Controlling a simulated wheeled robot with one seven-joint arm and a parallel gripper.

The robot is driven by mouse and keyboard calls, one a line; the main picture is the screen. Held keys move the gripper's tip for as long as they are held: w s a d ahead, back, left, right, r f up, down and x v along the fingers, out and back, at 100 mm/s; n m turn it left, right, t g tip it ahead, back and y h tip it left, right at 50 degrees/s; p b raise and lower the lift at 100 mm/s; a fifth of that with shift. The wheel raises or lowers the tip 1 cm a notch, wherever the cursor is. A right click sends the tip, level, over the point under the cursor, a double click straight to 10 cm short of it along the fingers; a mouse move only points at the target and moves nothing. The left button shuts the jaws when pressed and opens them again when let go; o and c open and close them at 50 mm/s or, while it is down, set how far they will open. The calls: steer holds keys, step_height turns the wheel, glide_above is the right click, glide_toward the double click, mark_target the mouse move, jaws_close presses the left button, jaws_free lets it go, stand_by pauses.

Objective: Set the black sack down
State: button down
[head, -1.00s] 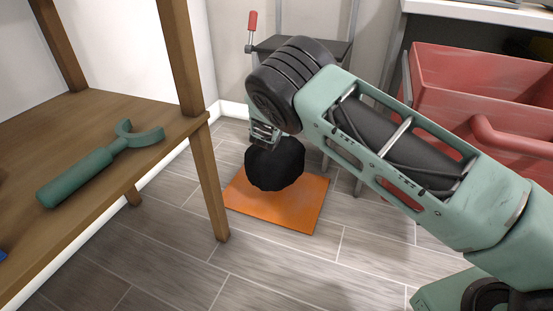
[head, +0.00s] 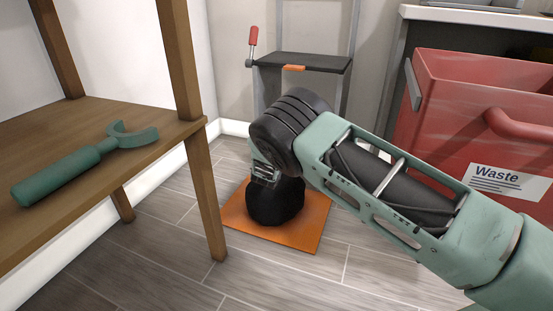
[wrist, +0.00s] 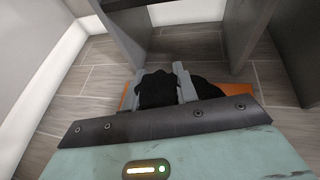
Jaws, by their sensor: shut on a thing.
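The black sack (head: 275,203) is a dark rounded bundle below my gripper (head: 265,174) in the head view. My gripper is shut on the top of the sack. The sack is over the orange mat (head: 308,228), near its middle, and its lower edge looks close to or touching the mat; I cannot tell which. In the wrist view the sack (wrist: 157,90) shows between the grey fingers (wrist: 180,84), with a little orange of the mat behind it. My wrist hides part of the sack's top.
A wooden rack (head: 208,190) stands at the left with a green tool (head: 80,168) on its shelf. A red bin (head: 470,120) marked "Waste" stands at the right. A dark-topped step stand (head: 305,62) is behind the mat. Grey floor (head: 290,272) in front is clear.

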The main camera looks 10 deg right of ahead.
steer(key=shift+r, duration=0.1)
steer(key=c, duration=1.1)
jaws_free()
steer(key=shift+f, duration=0.2)
